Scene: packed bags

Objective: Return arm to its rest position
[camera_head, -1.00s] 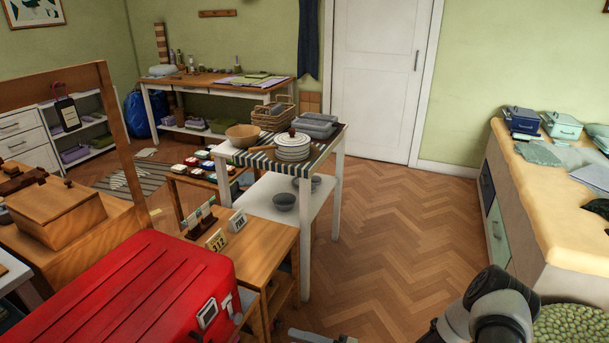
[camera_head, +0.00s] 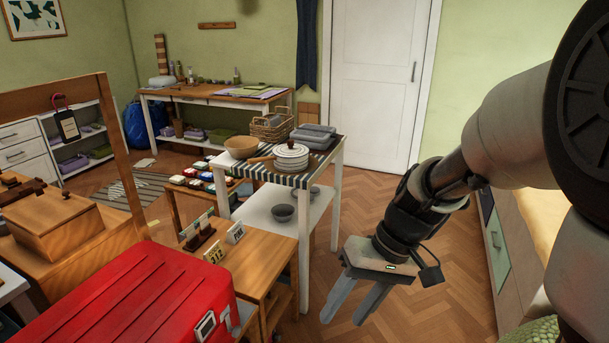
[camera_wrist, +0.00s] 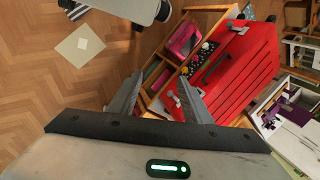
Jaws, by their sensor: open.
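My gripper (camera_head: 352,300) hangs in the air over the wooden floor in the right half of the head view, fingers pointing down and apart. It is empty. In the wrist view its two fingers (camera_wrist: 158,98) stand well apart with nothing between them. My arm fills the right side of the head view. The red suitcase (camera_head: 140,305) lies to the left of my gripper, and it also shows beyond the fingers in the wrist view (camera_wrist: 235,65).
A small wooden table (camera_head: 255,255) with number cards stands left of my gripper. A white shelf table (camera_head: 270,205) with bowls, stacked plates and a basket stands behind it. A long counter (camera_head: 545,220) is partly hidden by my arm. Floor (camera_head: 440,285) shows free between.

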